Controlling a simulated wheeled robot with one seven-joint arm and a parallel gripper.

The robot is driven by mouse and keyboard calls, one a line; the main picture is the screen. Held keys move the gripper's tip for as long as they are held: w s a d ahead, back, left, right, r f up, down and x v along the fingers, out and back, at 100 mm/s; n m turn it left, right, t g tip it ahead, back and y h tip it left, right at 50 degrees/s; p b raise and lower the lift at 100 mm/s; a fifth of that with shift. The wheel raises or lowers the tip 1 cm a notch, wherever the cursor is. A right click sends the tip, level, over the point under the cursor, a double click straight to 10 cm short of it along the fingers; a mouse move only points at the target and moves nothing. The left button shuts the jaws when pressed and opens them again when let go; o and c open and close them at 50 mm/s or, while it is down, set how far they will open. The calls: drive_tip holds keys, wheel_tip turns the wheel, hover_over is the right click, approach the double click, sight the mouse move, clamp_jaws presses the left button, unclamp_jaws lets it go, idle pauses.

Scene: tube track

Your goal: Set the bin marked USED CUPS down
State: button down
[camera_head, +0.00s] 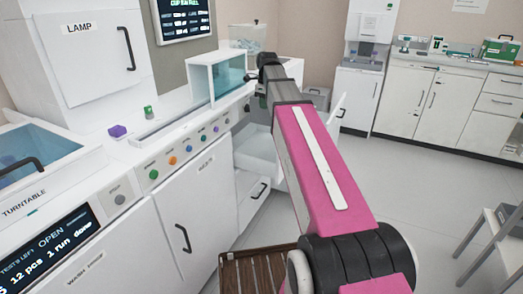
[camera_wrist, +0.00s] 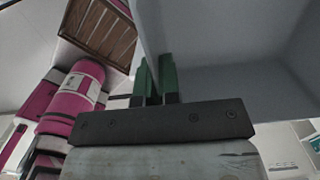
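A large pale grey, open bin fills the upper right of the wrist view (camera_wrist: 235,70). My gripper (camera_wrist: 154,62) has green fingers on either side of its thin wall and looks shut on it. My gripper is hidden there behind my arm. No USED CUPS mark is readable in either view, and the bin's underside is hidden.
A white counter with a row of coloured buttons (camera_head: 187,147) runs along the left. A drawer (camera_head: 252,205) is beside the box. Grey floor (camera_head: 400,185) is clear on the right, before a chair (camera_head: 497,238).

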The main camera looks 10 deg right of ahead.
sight(266, 125)
wheel_tip(266, 125, down, 22)
drive_tip(key=shift+r, duration=0.15)
idle(0.5)
drive_tip(key=c, duration=1.6)
unclamp_jaws()
drive_tip(key=shift+o, duration=1.3)
drive_tip(key=r, duration=1.2)
drive_tip(key=shift+s+d, duration=0.2)
drive_tip(key=shift+s, duration=0.05)
